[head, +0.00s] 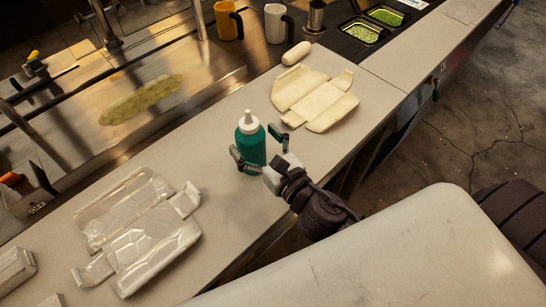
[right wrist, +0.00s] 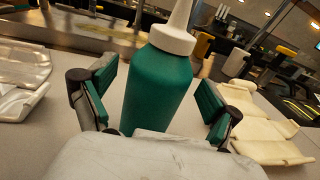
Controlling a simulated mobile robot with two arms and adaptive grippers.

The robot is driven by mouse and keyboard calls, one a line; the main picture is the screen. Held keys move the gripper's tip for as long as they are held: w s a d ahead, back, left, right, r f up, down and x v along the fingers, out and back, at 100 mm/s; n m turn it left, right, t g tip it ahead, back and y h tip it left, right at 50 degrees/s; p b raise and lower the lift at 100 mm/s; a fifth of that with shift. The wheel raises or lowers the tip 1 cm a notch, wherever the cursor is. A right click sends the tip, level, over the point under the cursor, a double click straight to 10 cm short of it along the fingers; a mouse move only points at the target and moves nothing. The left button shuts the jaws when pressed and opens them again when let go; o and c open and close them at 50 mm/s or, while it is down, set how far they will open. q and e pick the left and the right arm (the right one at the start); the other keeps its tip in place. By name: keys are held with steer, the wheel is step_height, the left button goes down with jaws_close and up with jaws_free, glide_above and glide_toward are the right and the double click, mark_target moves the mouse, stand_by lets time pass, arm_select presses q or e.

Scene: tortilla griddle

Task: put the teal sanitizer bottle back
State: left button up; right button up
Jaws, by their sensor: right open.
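The teal sanitizer bottle (head: 250,142) stands upright on the pale counter in the head view, with a white cap and pointed nozzle. In the right wrist view the bottle (right wrist: 160,85) fills the middle. My right gripper (head: 256,148) is open, with one finger on each side of the bottle. In the right wrist view, gaps show between the bottle and both green-padded fingers (right wrist: 158,100). The bottle's lower part is hidden behind the gripper's palm in that view. My left gripper is not in view.
Silvery crumpled trays (head: 150,240) lie left of the bottle; a pale folded piece (head: 318,98) and white roll (head: 296,53) lie right. The griddle (head: 110,110) runs behind the counter. A yellow mug (head: 228,22) and white mug (head: 274,24) stand at the back.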

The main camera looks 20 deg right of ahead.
steer(key=b+v, duration=0.1)
steer(key=v, duration=0.9)
steer(key=shift+s+b, duration=0.3)
steer(key=shift+b, duration=0.1)
steer(key=shift+d, duration=0.1)
